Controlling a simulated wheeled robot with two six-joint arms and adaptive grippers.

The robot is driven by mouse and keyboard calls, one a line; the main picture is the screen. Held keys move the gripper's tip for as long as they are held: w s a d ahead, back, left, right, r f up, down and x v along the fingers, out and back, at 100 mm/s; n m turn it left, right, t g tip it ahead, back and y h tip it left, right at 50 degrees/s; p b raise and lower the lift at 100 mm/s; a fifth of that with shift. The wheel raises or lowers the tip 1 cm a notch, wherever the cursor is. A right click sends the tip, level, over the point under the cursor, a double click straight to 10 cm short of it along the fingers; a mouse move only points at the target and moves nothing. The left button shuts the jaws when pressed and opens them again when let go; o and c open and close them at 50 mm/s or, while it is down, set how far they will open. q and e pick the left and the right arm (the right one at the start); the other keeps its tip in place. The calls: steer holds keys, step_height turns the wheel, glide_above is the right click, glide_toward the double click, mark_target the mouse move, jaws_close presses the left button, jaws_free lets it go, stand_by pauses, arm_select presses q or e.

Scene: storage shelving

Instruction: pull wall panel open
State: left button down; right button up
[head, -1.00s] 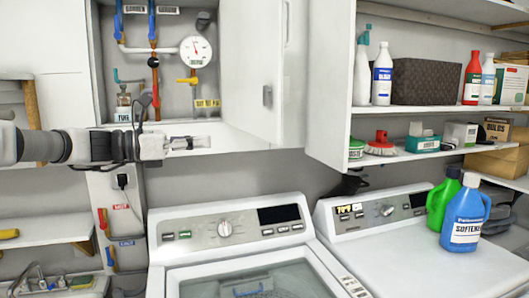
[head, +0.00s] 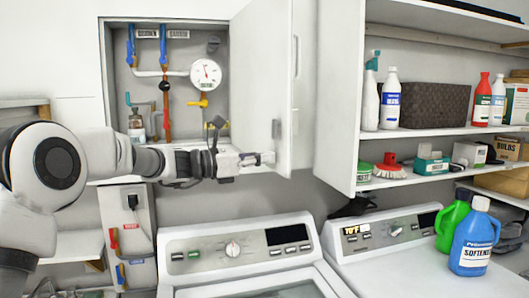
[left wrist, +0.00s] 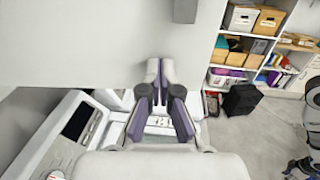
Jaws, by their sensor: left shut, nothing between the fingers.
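The wall panel (head: 262,75) is a white door on the right side of a wall cabinet, and it stands swung open. My left gripper (head: 257,158) is shut and empty, by the panel's lower part in the head view. Whether it touches the panel cannot be told. In the left wrist view, my left gripper's fingers (left wrist: 160,72) are together, close to a large white surface that fills the upper left. My right gripper is not in view.
The cabinet holds blue-handled pipes and a round gauge (head: 206,73). Below are a washer (head: 235,245) and a second machine with a blue softener bottle (head: 474,240) and a green bottle (head: 453,218). An open shelf unit (head: 340,95) stands right of the panel.

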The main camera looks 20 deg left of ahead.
arm_select(q)
steer(key=w+d+n+t+y+b, duration=0.3)
steer(key=w+d+n+t+y, duration=0.1)
steer(key=w+d, duration=0.7)
steer(key=shift+w+f+n+y, duration=0.15)
steer(key=shift+w+n+y, duration=0.15)
steer(key=shift+y, duration=0.5)
